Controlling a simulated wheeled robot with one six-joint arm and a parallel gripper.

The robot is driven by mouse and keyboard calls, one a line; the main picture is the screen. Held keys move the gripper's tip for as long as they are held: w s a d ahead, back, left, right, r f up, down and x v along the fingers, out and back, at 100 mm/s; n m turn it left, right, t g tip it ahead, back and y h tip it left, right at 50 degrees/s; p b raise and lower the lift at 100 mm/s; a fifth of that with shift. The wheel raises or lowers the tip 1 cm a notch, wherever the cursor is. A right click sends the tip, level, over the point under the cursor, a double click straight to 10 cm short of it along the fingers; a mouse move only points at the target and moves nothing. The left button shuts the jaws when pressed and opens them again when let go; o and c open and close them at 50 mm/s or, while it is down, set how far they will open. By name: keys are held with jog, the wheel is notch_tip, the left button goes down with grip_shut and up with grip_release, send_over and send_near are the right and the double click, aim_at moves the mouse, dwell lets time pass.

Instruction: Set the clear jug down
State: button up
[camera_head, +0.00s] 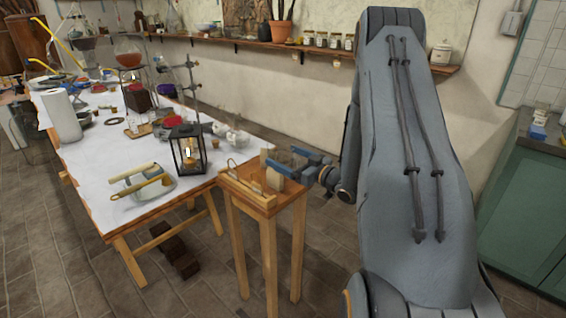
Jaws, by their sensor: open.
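My gripper (290,162) reaches in from the right over the small wooden stand (262,203). Its blue fingers are apart, with a gap between them. A faint clear shape (284,158) shows at the fingers, low over the stand top. It may be the clear jug, but it is too small and see-through to tell its outline, or whether it touches the stand or the fingers. My arm does not cover the stand top, though the fingers hide part of its right side.
Wooden pieces (243,175) lie on the stand's left part. Close to its left is the white-covered long table (110,175), with a black lantern (187,150), a shallow dish (143,188), a paper roll (62,115) and glassware. A wall shelf (260,42) runs behind. Floor in front is clear.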

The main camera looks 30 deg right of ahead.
jog(key=shift+x, duration=0.75)
jog(key=shift+c, duration=0.4)
jog(key=c, duration=1.4)
